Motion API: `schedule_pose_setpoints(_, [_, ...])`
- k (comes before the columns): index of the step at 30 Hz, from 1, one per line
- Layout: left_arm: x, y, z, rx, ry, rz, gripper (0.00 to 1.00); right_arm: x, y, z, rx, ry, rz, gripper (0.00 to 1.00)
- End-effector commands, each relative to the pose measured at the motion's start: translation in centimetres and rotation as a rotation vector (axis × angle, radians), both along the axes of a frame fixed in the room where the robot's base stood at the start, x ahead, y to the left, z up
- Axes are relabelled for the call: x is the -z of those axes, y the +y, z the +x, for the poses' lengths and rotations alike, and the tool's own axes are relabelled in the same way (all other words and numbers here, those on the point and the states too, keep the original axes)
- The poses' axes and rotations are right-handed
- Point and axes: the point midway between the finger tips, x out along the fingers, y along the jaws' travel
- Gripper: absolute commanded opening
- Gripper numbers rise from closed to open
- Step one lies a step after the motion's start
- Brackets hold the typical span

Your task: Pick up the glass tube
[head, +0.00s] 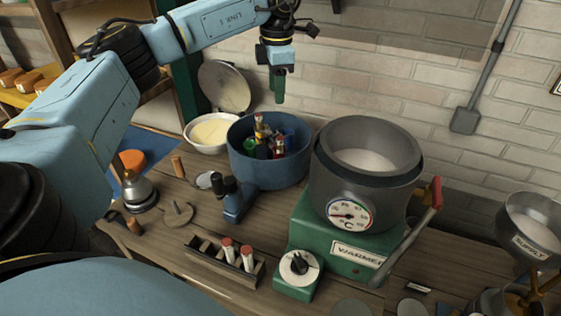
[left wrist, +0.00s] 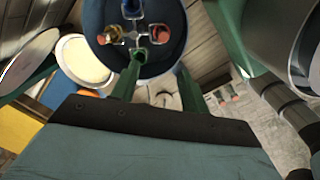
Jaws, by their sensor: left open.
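Several capped tubes stand inside a round blue drum (head: 243,169). One has a yellow-and-red top (head: 259,132), and another has a red top (head: 278,148). In the left wrist view, the drum (left wrist: 93,15) holds a yellow-topped tube (left wrist: 108,34), a red-topped tube (left wrist: 160,33) and a green one (left wrist: 140,55). Two more red-topped tubes (head: 228,249) stand in a small wooden rack (head: 205,262). I cannot tell which is the glass tube. My left gripper (head: 280,97) is open and empty, above the drum's far side, pointing down. My right gripper is not in view.
A green warmer (head: 345,255) with a grey pot and red-tipped lever stands right of the drum. A white bowl (head: 210,132) and a round disc (head: 224,87) stand behind left. A supply funnel (head: 530,240) is at far right. The brick wall closes off the back.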

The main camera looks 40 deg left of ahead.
Motion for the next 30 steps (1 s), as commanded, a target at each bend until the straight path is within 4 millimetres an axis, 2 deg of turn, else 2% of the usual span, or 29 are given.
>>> schedule_pose_setpoints(5, [2.1,0.1,0.0,0.0,0.001,0.0,0.45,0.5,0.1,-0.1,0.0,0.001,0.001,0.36])
schedule_pose_setpoints(12, [6.6,0.2,0.2,0.001,0.001,-0.002,0.45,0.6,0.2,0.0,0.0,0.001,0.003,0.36])
schedule_pose_setpoints(22, [9.5,0.1,0.5,0.002,0.0,-0.002,0.45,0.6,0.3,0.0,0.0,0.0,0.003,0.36])
schedule_pose_setpoints(30, [13.3,-0.3,0.8,0.001,0.0,-0.002,0.45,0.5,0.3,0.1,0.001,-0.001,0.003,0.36])
